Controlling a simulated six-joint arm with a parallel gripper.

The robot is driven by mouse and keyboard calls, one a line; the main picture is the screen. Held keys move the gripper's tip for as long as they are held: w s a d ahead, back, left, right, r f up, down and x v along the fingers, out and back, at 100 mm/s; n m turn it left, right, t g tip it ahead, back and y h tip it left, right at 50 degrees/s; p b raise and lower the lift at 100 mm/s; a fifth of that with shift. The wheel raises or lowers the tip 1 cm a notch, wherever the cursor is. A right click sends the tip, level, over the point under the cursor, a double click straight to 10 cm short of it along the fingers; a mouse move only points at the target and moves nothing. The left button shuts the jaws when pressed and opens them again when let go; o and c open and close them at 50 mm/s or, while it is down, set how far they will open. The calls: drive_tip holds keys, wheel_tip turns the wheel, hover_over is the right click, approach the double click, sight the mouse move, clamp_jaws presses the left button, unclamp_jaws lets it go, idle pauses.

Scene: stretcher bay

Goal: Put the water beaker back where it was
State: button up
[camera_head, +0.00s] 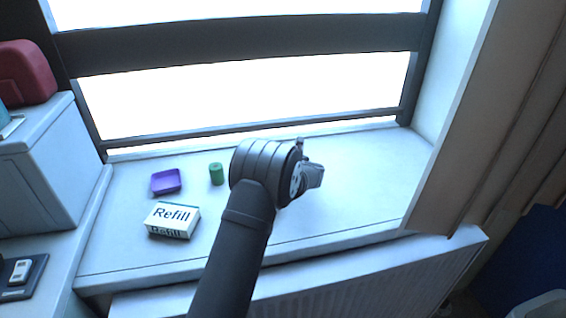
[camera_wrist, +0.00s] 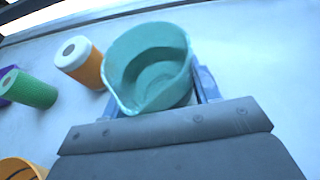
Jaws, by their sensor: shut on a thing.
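The water beaker, a teal cup with a pouring lip (camera_wrist: 150,62), fills the upper middle of the wrist view, and I look down into its open top. The fingers of my gripper (camera_wrist: 160,88) are on either side of it and shut on it. In the camera_head view my gripper (camera_head: 313,176) is over the right half of the windowsill (camera_head: 350,215), and my arm hides the beaker there. Whether the beaker touches the sill or hangs above it, I cannot tell. No mark for its earlier place shows.
A white-capped orange bottle (camera_wrist: 82,62) stands close left of the beaker. Left of my arm are a green cylinder (camera_head: 216,174), a purple tray (camera_head: 166,181) and a Refill box (camera_head: 173,220). An orange round thing (camera_wrist: 20,170) shows lower left. The sill's right is clear.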

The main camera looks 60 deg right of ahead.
drive_tip(key=shift+f, duration=0.15)
drive_tip(key=o, duration=1.1)
drive_tip(key=shift+c, duration=0.2)
drive_tip(key=shift+s+r, duration=0.1)
drive_tip(key=shift+r, duration=0.15)
drive_tip(key=v, duration=1.1)
drive_tip(key=shift+s+a+r, duration=0.15)
drive_tip(key=shift+s+a, duration=0.05)
drive_tip(key=shift+s, duration=0.1)
